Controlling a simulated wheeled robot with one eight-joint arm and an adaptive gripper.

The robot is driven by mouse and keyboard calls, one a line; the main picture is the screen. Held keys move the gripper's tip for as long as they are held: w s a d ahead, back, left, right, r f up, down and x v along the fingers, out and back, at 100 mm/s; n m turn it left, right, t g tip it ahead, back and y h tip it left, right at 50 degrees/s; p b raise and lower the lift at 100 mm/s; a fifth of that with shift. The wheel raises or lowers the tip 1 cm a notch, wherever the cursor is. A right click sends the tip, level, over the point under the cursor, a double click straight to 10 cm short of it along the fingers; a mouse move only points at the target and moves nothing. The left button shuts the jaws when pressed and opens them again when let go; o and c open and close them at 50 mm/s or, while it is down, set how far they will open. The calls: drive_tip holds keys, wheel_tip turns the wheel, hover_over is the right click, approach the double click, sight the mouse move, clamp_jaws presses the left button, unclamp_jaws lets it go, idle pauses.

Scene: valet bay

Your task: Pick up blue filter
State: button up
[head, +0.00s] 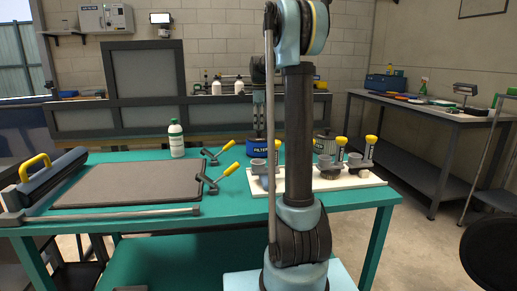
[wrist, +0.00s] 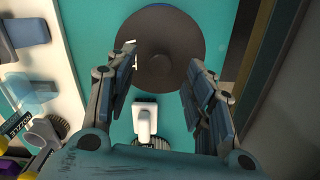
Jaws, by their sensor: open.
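The blue filter (head: 257,148) stands on the teal bench, left of the white board, with a pale lettered label on its side. My gripper (head: 258,133) points down just above it in the head view, partly beside my arm. In the wrist view, my gripper (wrist: 160,88) has its two fingers spread with nothing gripped between them. A dark round top (wrist: 160,45) lies beyond the fingertips and looks like the filter's upper end. I cannot tell the exact height gap.
A white board (head: 350,183) with yellow-topped tools stands right of the filter. A grey filter-like cylinder (head: 325,140) is behind it.

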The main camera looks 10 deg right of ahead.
sight(259, 130)
wheel_tip(259, 130, down, 5)
drive_tip(key=shift+d+r, duration=0.1)
idle(0.3)
clamp_jaws()
